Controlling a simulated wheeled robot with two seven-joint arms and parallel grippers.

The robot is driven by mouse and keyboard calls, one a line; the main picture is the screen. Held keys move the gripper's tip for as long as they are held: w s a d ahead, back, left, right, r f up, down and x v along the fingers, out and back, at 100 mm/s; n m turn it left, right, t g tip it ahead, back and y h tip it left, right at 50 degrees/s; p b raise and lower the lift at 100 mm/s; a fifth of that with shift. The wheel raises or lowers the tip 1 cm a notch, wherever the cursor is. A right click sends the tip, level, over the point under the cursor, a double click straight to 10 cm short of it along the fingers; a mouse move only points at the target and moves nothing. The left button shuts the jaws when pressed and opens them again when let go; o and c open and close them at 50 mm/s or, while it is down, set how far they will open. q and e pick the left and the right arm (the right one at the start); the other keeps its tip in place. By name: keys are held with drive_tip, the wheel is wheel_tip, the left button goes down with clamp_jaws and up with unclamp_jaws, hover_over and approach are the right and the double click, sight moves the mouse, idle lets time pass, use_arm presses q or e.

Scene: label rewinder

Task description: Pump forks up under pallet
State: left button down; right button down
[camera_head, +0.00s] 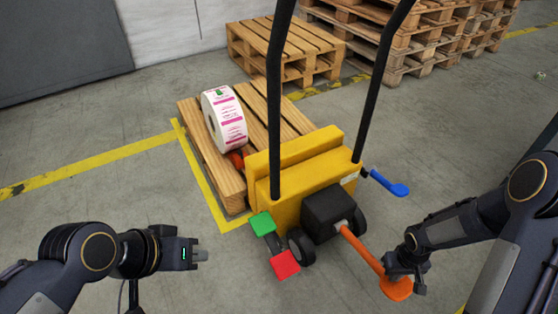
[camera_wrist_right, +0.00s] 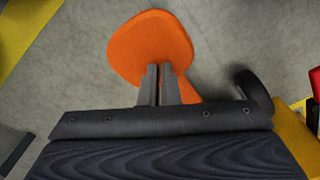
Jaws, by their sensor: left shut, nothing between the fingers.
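A yellow pallet truck (camera_head: 320,170) stands in the middle of the head view. Its forks are mostly hidden under a wooden pallet (camera_head: 230,180), with an orange part showing beside the roll. An orange lever (camera_head: 362,252) slopes from the truck's black box (camera_head: 330,210) to a rounded orange pad, also in the right wrist view (camera_wrist_right: 140,45). My right gripper (camera_head: 407,278) is at this pad. Its fingers (camera_wrist_right: 159,72) are close together across the pad; contact and grip are unclear. My left gripper (camera_head: 203,256) is shut and empty, left of the truck's pedals.
A white label roll (camera_head: 224,121) stands on the pallet. A green pedal (camera_head: 262,224), a red pedal (camera_head: 285,264) and a blue lever (camera_head: 388,184) stick out from the truck. Two black handle bars rise from it. More pallets (camera_head: 285,50) stand behind. Floor at left is clear.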

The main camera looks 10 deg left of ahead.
drive_tip(key=f, duration=0.5)
drive_tip(key=shift+w+a+f, duration=0.15)
drive_tip(key=shift+w+f, duration=0.05)
drive_tip(key=shift+f, duration=0.05)
wheel_tip(320, 180, up, 13)
drive_tip(key=p, duration=0.9)
drive_tip(key=shift+f, duration=0.15)
